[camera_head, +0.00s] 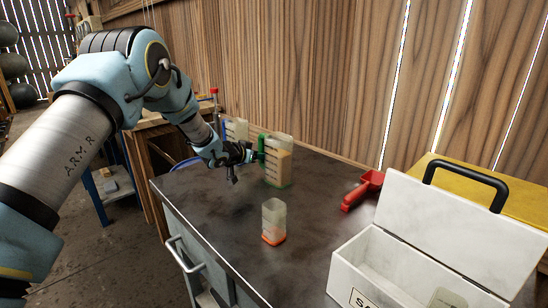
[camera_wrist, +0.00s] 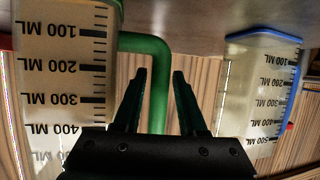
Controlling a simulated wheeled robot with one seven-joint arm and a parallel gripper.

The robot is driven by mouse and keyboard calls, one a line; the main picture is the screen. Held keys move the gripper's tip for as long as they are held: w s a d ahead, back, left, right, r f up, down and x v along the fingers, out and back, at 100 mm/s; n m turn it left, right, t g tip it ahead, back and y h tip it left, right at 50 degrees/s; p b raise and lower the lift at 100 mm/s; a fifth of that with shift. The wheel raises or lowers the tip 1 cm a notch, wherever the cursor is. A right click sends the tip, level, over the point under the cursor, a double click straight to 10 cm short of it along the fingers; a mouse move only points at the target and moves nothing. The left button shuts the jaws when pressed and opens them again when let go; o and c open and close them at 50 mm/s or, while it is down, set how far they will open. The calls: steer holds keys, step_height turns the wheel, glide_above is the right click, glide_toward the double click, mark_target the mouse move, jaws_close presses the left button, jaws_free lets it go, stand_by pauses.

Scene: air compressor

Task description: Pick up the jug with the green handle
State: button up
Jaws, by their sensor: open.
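The jug with the green handle (camera_head: 279,163) stands upright on the dark table top, with tan contents and a green base. Its green handle (camera_head: 261,146) faces my gripper (camera_head: 252,155). In the wrist view, the jug (camera_wrist: 60,75) fills the left side, upside down, with its scale showing. My gripper (camera_wrist: 159,74) is open.
A blue-handled jug (camera_head: 236,130) stands just behind, also at right in the wrist view (camera_wrist: 262,85). A small orange-based container (camera_head: 273,218) stands nearer on the table (camera_head: 215,205). A red tool (camera_head: 362,189) and an open white box (camera_head: 395,262) are at right.

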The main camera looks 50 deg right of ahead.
jaws_close()
steer(key=shift+r, duration=0.1)
stand_by(1.3)
